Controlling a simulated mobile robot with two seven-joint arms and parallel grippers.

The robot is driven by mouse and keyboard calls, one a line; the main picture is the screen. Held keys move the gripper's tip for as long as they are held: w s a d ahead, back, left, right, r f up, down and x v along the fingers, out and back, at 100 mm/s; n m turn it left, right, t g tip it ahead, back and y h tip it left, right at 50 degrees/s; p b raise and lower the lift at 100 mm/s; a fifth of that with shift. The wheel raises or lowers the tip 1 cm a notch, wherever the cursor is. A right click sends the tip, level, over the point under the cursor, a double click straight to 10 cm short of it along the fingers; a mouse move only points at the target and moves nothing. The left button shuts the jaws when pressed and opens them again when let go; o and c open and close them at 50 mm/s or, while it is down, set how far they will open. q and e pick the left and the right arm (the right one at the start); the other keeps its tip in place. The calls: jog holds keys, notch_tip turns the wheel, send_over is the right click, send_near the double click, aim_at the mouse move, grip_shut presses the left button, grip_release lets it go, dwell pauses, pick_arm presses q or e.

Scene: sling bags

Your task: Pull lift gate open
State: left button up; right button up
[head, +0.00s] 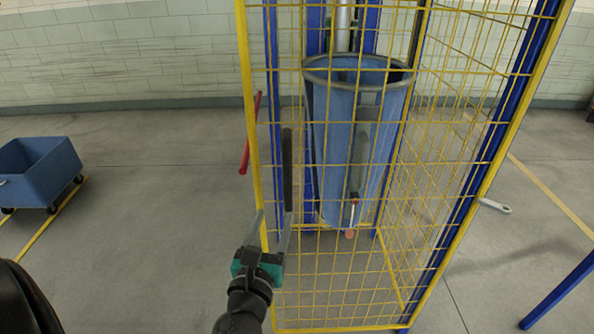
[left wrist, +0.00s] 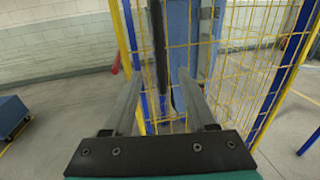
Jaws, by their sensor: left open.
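The lift gate (head: 330,279) is a yellow wire-mesh panel in a yellow frame at the front of a tall cage in the head view. Its mesh also shows in the left wrist view (left wrist: 232,72). A black upright handle (head: 287,170) stands near the gate's left edge; it shows in the left wrist view (left wrist: 158,45) as well. My left gripper (head: 275,213) is open and empty, just below the handle in the picture. In the left wrist view, the handle lies ahead between the spread fingers (left wrist: 158,78). I cannot tell whether they touch the mesh. My right gripper is out of view.
A blue bin-like bag (head: 340,130) with a grey rim hangs inside the cage. A red bar (head: 250,130) is by the cage's left post. A blue cart (head: 38,172) stands at far left. A wrench-like tool (head: 495,206) lies right.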

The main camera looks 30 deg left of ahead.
aim_at(287, 179)
pick_arm(q)
jog(key=p+x, duration=0.1)
jog(key=x, duration=1.4)
jog(key=shift+a+f, duration=0.1)
grip_shut()
dwell(1.1)
